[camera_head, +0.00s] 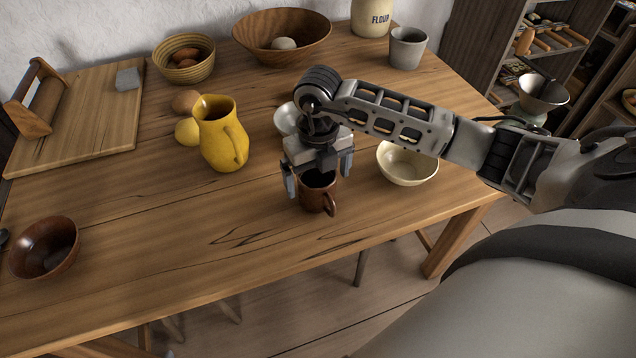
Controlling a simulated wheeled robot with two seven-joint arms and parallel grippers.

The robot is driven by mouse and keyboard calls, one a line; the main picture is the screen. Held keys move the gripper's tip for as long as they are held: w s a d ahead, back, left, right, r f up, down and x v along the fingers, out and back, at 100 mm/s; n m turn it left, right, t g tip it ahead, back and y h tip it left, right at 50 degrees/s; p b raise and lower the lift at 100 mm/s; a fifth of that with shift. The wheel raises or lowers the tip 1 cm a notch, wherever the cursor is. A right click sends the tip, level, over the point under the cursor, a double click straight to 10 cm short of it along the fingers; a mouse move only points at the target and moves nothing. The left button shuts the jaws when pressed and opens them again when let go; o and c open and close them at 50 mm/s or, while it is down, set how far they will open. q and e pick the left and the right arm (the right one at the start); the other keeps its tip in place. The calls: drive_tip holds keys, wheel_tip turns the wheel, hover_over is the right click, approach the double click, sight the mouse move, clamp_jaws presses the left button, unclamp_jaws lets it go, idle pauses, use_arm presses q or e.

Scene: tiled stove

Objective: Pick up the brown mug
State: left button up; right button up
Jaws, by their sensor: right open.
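The brown mug (318,196) stands upright on the wooden table, near the middle of its front part, with its handle toward the front right. My right gripper (319,180) is above the mug and pointing down, with its fingers spread open. One finger is left of the mug and the other is at its right, by the rim. The gripper body hides part of the mug's top. I cannot tell whether the fingers touch the mug. My left gripper is not in view.
A yellow pitcher (221,135) stands left of the mug. A cream bowl (407,163) is close on the right, and a pale bowl (288,119) is partly hidden behind my gripper. A brown bowl (45,247) sits at the front left. The table front (190,260) is clear.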

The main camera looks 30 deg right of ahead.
drive_tip(key=shift+f, duration=0.25)
drive_tip(key=c, duration=1.2)
drive_tip(key=shift+c, duration=0.2)
drive_tip(key=shift+r, duration=0.2)
